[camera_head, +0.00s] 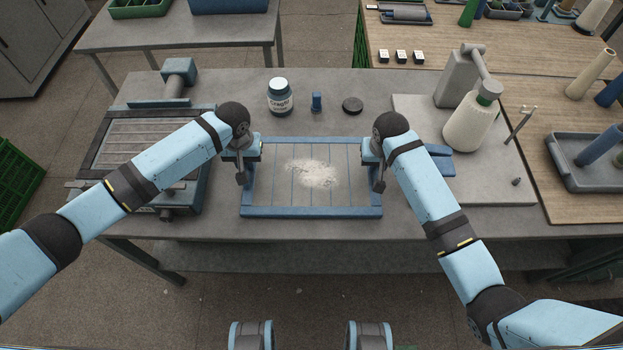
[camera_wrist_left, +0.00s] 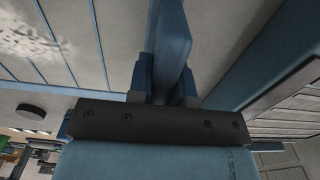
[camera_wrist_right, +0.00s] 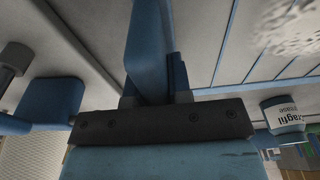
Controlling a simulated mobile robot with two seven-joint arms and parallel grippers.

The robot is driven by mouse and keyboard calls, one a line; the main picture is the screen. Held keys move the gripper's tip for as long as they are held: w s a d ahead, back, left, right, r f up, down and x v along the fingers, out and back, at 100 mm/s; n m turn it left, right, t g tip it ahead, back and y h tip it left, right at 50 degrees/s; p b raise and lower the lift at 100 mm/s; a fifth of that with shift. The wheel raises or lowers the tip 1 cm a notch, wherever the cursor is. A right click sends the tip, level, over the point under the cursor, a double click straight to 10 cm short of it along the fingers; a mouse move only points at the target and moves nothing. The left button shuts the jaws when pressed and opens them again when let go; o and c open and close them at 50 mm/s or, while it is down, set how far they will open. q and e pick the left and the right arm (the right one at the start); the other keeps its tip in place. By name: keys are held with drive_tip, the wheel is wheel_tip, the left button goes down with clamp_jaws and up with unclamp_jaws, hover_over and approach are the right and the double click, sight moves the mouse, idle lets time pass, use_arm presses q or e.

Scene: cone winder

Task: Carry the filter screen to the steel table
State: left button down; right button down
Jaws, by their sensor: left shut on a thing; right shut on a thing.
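The filter screen is a blue-framed panel (camera_head: 311,212) with thin dark lines across a pale face and a patch of whitish fluff in the middle. It lies at or just above the grey table in the head view; I cannot tell if it touches. My left gripper (camera_head: 243,165) is shut on its left side bar, which also shows between the fingers in the left wrist view (camera_wrist_left: 172,45). My right gripper (camera_head: 379,165) is shut on its right side bar, seen in the right wrist view (camera_wrist_right: 148,50). The fingertips are partly hidden by the wrists in the head view.
The grey table (camera_head: 340,88) holds a labelled jar (camera_head: 280,97), a small blue piece (camera_head: 316,102) and a black disc (camera_head: 352,105) behind the screen. A slatted machine (camera_head: 140,145) stands left, a cone winder (camera_head: 470,122) right. Another grey table (camera_head: 180,33) stands behind left.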

use_arm(q)
drive_tip(key=c, duration=1)
unclamp_jaws()
drive_tip(key=shift+f, duration=0.2)
drive_tip(key=shift+c, duration=0.2)
use_arm(e)
drive_tip(key=c, duration=1)
unclamp_jaws()
drive_tip(key=shift+f, duration=0.15)
drive_tip(key=shift+c, duration=0.2)
use_arm(q)
wheel_tip(320, 180, up, 12)
drive_tip(key=shift+f, duration=0.1)
use_arm(e)
drive_tip(key=r, duration=0.4)
drive_tip(key=s+r, duration=0.1)
drive_tip(key=r, duration=0.7)
drive_tip(key=shift+s, duration=0.2)
